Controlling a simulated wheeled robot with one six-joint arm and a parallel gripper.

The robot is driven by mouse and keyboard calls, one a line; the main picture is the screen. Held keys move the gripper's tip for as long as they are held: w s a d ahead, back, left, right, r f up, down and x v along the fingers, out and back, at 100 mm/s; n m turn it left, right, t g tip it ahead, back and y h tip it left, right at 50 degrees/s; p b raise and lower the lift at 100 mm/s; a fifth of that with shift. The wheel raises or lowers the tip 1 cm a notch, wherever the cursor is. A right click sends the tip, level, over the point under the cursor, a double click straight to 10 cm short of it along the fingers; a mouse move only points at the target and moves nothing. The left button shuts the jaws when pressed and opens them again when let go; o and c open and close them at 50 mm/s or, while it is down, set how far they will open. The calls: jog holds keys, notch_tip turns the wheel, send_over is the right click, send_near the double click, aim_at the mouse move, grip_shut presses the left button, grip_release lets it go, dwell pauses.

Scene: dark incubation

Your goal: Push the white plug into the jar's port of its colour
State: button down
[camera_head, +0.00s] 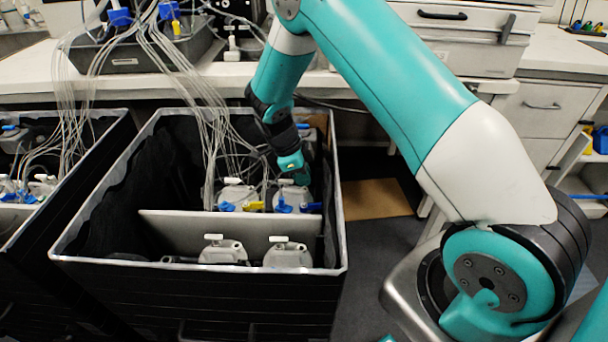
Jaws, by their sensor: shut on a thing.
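My gripper (296,171) is inside the black crate (341,215), low over the right jar (291,197) of the back compartment. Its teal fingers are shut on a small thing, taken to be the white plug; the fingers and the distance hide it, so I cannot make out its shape. The left jar (238,193) stands beside it. Both jars have grey lids with white fittings on top and blue and yellow fittings at the front. I cannot tell which port is white, or whether the plug touches a port.
A pale divider (180,226) splits the crate. Two more grey-lidded jars, left (223,251) and right (288,253), stand in front of it. Clear tubes (205,100) hang into the crate left of my arm. A second crate (125,125) stands at left, the bench (360,85) behind.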

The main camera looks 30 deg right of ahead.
jog(key=shift+f+b, duration=0.65)
jog(key=shift+f, duration=0.3)
dwell(0.5)
jog(key=c, duration=1.1)
grip_release()
jog(key=shift+o, duration=0.2)
jog(key=shift+s, duration=0.1)
jog(key=shift+s+a+f, duration=0.1)
